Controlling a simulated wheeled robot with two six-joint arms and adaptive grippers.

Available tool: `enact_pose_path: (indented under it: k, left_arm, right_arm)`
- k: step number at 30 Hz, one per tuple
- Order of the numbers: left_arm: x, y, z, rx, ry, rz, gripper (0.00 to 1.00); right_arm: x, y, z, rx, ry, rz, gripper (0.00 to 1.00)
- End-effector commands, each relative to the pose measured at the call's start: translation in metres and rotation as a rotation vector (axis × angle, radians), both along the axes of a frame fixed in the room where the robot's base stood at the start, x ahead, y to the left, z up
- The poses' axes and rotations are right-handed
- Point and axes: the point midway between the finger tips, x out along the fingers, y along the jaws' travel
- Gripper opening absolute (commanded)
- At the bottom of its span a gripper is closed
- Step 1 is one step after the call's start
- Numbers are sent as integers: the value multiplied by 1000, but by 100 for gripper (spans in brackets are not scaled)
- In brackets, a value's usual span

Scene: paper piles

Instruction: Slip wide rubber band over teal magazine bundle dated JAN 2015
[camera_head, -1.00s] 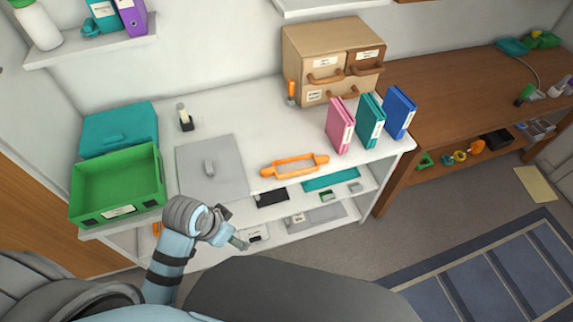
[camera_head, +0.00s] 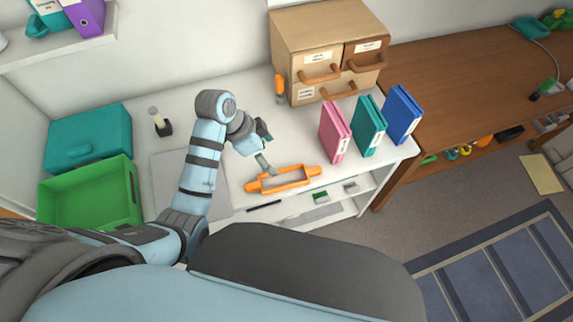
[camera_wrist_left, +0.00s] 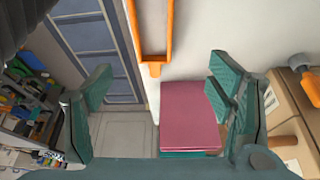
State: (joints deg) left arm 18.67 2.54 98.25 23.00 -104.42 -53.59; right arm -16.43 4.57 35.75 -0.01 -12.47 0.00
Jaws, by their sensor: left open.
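The orange wide band (camera_head: 284,181) lies on the white tabletop near its front edge, a rectangular loop with a tab at each end. The teal bundle (camera_head: 368,127) stands upright between a pink bundle (camera_head: 335,132) and a blue bundle (camera_head: 403,115); its date cannot be read. My left gripper (camera_head: 266,147) is open and empty, just above and behind the band. In the left wrist view, the band (camera_wrist_left: 170,35) is at top centre and the pink bundle (camera_wrist_left: 188,118) lies between the fingers in the picture, with a teal sliver (camera_wrist_left: 190,155) below. My right gripper is not in view.
A tan drawer unit (camera_head: 300,60) stands behind the bundles, with an orange-handled tool (camera_head: 280,88) beside it. A green bin (camera_head: 90,195) and teal box (camera_head: 90,138) stand at left. A grey mat (camera_head: 165,165) lies partly behind my arm.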

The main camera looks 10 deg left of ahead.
Motion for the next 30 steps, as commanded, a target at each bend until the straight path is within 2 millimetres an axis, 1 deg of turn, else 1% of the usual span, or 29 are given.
enact_pose_path:
  k: [1, 6, 9, 11, 13, 15, 18, 21, 25, 26, 30]
  left_arm:
    - [-1, -2, -14, -1, 5, 3, 75]
    - [6, -11, -58, 1, 6, 17, 75]
    - [10, -16, -72, 1, 4, 20, 75]
    - [11, -18, -78, 3, 4, 19, 75]
    - [12, -21, -89, 2, 5, 19, 75]
    - [13, -25, -104, 2, 6, 19, 75]
    - [16, -31, -121, 2, 4, 17, 75]
    - [17, -34, -125, 3, 3, 17, 75]
    - [18, -34, -124, 4, 2, 16, 75]
    - [18, -34, -124, 3, 3, 16, 73]
    - [18, -34, -123, 3, 3, 16, 51]
  right_arm:
    - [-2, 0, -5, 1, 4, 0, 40]
    - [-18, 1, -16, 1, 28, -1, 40]
    - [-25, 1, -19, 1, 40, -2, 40]
    - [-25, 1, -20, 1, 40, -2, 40]
    - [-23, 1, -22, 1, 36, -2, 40]
    - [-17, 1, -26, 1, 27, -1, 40]
    - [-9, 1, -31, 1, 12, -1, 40]
    - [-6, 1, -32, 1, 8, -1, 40]
    - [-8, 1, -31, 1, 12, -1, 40]
    - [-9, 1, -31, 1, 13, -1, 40]
    - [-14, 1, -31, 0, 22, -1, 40]
